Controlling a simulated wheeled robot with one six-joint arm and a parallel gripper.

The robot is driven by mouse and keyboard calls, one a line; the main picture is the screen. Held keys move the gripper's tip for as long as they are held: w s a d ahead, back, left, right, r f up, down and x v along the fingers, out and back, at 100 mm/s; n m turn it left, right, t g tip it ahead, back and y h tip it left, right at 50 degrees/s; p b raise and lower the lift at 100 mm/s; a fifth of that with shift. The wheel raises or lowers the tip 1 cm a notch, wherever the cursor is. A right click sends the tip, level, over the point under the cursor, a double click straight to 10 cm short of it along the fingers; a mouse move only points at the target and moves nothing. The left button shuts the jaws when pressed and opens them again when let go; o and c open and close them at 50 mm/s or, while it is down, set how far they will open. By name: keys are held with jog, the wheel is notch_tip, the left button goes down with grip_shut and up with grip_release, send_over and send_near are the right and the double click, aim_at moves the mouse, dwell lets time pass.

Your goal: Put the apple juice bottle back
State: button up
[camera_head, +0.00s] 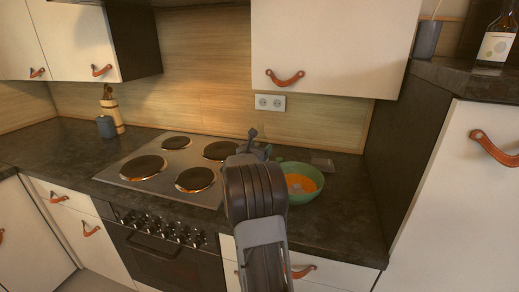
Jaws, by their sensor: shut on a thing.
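My gripper (256,146) is over the back right of the stove, left of the green bowl, and mostly hidden behind my own arm. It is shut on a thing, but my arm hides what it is. A bottle with a white label (496,46) stands upright on the high counter at the far right, its top cut off by the frame. I cannot read the label, so I cannot tell whether it is the apple juice bottle. No other bottle clearly shows.
A green bowl (312,195) with orange contents stands on the dark counter (335,225), right of my arm. The stove (130,175) has several burners. A wall cabinet (330,45) hangs above the counter. A dark cup (426,40) stands on the high right counter (450,75).

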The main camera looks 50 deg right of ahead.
jog(key=shift+f+b, duration=0.15)
jog(key=shift+b, duration=0.15)
jog(key=o, duration=1.3)
